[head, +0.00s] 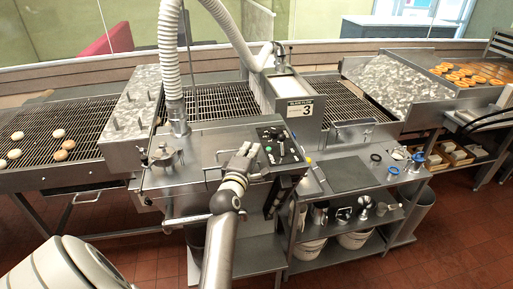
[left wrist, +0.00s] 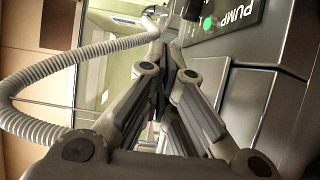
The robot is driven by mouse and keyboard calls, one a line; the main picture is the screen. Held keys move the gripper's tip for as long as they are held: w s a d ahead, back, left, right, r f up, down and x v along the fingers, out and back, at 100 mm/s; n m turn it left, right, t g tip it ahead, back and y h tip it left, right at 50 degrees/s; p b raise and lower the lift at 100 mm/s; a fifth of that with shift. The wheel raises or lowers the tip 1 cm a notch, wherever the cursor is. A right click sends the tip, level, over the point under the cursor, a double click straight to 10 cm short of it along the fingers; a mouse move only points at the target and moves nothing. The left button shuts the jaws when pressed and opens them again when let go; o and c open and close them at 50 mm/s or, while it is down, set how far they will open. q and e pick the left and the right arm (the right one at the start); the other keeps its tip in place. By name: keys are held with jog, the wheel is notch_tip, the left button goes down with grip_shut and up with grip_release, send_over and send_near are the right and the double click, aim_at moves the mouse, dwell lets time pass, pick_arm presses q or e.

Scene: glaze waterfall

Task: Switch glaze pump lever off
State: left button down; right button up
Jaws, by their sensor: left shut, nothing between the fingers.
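The black control panel (head: 280,146) of the glaze machine is on the steel cabinet top in the middle of the head view. In the left wrist view the panel (left wrist: 232,18) reads "PUMP" and has a lit green light (left wrist: 207,23). A dark part beside that light, at the top edge, is cut off, and I cannot tell the lever's position. My left gripper (head: 246,153) is just left of the panel; it is shut and empty. In the left wrist view its fingertips (left wrist: 169,42) point toward the panel side. My right gripper is not in view.
A white corrugated hose (head: 171,60) rises left of the panel. A mesh conveyor (head: 62,125) with several round doughnuts runs at the left. A steel side table (head: 345,173) with shelves of tools and buckets stands to the right.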

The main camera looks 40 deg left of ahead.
aim_at(282, 145)
pick_arm(q)
jog(key=b+x, duration=0.1)
jog(key=x, duration=0.1)
jog(key=b+x, duration=0.1)
jog(key=x, duration=0.1)
jog(key=shift+w+a+f, duration=0.15)
jog(key=shift+w+f, duration=0.05)
jog(key=shift+w, duration=0.05)
jog(key=b+x, duration=0.2)
jog(key=x, duration=0.2)
jog(key=shift+w+a, duration=0.1)
jog(key=d, duration=0.3)
jog(key=shift+w+d+r, duration=0.1)
jog(key=shift+d+r, duration=0.05)
jog(key=shift+d, duration=0.05)
jog(key=shift+d+r, duration=0.1)
jog(key=shift+d, duration=0.35)
jog(key=shift+a, duration=0.1)
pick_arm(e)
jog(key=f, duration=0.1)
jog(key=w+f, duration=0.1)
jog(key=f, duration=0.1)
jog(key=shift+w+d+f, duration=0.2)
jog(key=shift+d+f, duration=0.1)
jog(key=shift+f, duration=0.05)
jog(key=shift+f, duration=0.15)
